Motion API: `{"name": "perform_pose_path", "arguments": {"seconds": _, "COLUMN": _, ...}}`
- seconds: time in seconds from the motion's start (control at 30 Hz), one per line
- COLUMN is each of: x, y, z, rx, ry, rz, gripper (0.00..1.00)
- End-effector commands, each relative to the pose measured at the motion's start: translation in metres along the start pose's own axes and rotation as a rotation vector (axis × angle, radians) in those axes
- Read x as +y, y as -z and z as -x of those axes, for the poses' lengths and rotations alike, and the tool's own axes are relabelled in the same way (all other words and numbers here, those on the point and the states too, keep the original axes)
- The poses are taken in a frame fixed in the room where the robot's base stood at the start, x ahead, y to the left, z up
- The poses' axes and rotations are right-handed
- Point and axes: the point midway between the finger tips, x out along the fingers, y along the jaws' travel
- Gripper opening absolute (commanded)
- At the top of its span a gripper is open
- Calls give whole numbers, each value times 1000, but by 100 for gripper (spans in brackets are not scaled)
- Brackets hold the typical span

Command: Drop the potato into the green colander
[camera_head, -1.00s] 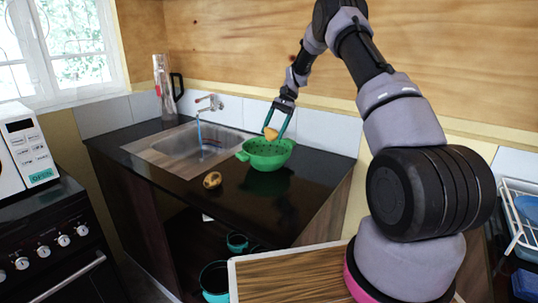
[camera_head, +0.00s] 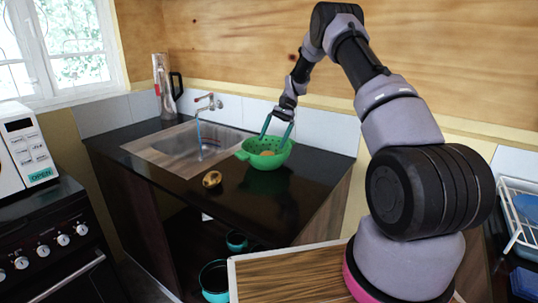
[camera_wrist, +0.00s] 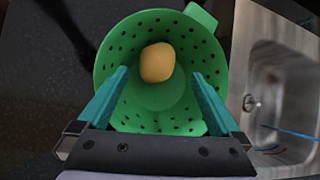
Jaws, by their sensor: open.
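The green colander (camera_head: 258,160) stands on the dark counter beside the sink; it also shows in the wrist view (camera_wrist: 112,65). A yellowish potato (camera_wrist: 157,62) lies inside it, apart from my fingers; in the head view its top (camera_head: 267,153) shows over the rim. My gripper (camera_head: 277,136) is open and empty above the colander. In the wrist view its teal fingers (camera_wrist: 160,85) are spread wide, with the potato beyond their tips.
A brown, spotted item (camera_head: 212,179) lies on the counter in front of the colander. The metal sink (camera_head: 190,150) with a tap (camera_head: 208,101) is to the left. The counter around the colander is mostly clear.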

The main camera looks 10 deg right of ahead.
Motion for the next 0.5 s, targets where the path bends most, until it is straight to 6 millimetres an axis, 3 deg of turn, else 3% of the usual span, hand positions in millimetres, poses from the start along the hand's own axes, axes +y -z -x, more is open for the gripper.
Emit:
{"name": "perform_pose_path", "arguments": {"seconds": 0.17, "x": 0, "y": 0, "z": 15, "rx": 2, "ry": 1, "rz": 0, "gripper": 100}}
{"name": "perform_pose_path", "arguments": {"seconds": 0.5, "x": 0, "y": 0, "z": 82, "rx": 4, "ry": 2, "rz": 0, "gripper": 100}}
